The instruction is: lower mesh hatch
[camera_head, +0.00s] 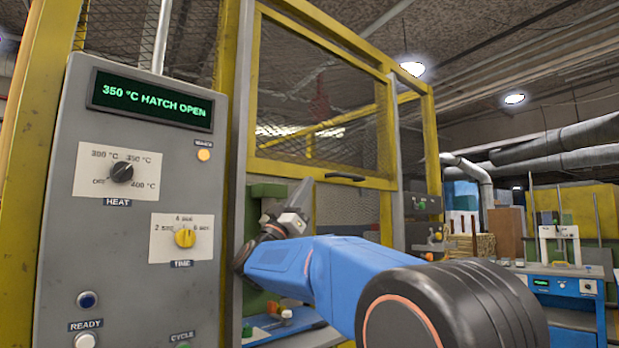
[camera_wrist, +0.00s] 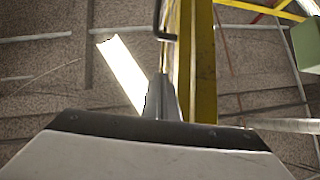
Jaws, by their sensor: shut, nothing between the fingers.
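The mesh hatch (camera_head: 324,162) is a yellow frame with wire mesh, raised above an opening in the machine. A dark bar handle (camera_head: 345,177) sits on its lower rail. The display (camera_head: 150,101) reads "350 °C HATCH OPEN". My gripper (camera_head: 303,198) is in front of the opening, below and left of the handle, apart from it. In the wrist view my gripper (camera_wrist: 163,82) points up with its fingers shut and empty. A dark bent bar, which looks like the handle (camera_wrist: 160,22), shows just beyond the fingertips; I cannot tell the gap.
The grey control panel (camera_head: 60,215) stands close on the left, with a black heat knob (camera_head: 122,172), a yellow time knob (camera_head: 185,237) and push buttons. A yellow post (camera_head: 431,145) stands right of the hatch. A blue workbench (camera_head: 565,285) is at the far right.

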